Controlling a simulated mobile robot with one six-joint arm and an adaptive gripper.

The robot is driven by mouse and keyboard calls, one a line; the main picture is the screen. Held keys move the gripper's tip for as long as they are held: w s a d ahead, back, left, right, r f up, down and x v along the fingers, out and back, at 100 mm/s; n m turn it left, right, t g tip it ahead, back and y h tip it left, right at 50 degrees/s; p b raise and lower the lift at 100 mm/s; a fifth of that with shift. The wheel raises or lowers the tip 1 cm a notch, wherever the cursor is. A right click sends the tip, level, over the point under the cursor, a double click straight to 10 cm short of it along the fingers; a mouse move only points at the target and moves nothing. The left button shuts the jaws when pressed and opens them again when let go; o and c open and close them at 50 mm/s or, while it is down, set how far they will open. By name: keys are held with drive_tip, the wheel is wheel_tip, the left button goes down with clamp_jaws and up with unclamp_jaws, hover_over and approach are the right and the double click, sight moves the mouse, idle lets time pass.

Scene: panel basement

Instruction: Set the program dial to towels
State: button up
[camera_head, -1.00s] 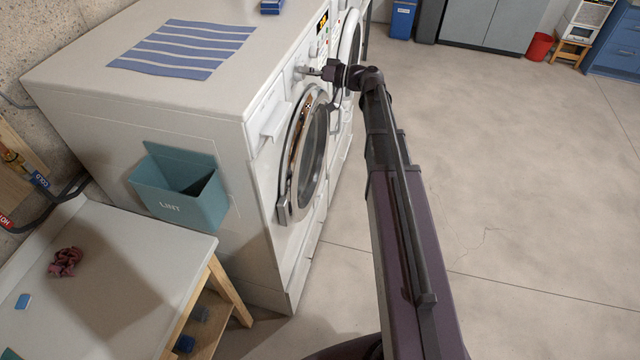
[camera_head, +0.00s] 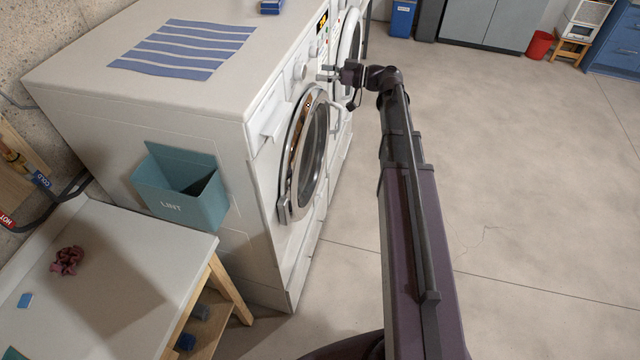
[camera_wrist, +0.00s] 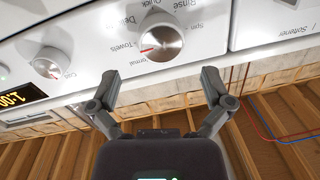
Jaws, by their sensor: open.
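The program dial (camera_wrist: 161,43) is a round silver knob on the white washer's (camera_head: 255,150) front panel. In the wrist view, its red mark points left toward the word Towels, with Normal just below and Delicates above. The dial also shows small in the head view (camera_head: 301,70). My gripper (camera_wrist: 160,80) is open and empty, its two fingers apart below the dial in the wrist view and not touching it. In the head view my gripper (camera_head: 325,72) stands out to the right of the dial, clear of the panel.
The round washer door (camera_head: 305,150) is below the panel. A teal lint bin (camera_head: 180,195) hangs on the washer's side. The floor at right is clear.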

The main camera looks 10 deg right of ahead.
drive_tip(key=v, duration=0.9)
drive_tip(key=s+a+f+m+g+h+b, duration=0.2)
drive_tip(key=s+a+f+m+g+h, duration=0.3)
drive_tip(key=a+f, duration=0.55)
drive_tip(key=s+a+f+m+g+h+b, duration=0.2)
drive_tip(key=s+f+h, duration=0.5)
drive_tip(key=s+f, duration=0.4)
drive_tip(key=shift+s+a+f+m+h+b, duration=0.3)
drive_tip(key=shift+a+f+m+h+b, duration=0.1)
drive_tip(key=shift+a+f+m+b, duration=0.4)
drive_tip(key=shift+d, duration=0.15)
drive_tip(key=shift+s+d+f+m+g+h, duration=0.15)
drive_tip(key=shift+s+m+h, duration=0.2)
drive_tip(key=shift+s+h, duration=0.3)
drive_tip(key=shift+s+d+f+m+g+h, duration=0.15)
drive_tip(key=shift+s+m+h, duration=0.25)
drive_tip(key=shift+s+h, duration=0.25)
drive_tip(key=shift+s+d+f+m+h, duration=0.15)
drive_tip(key=shift+s+m+h, duration=0.3)
drive_tip(key=shift+s, duration=0.3)
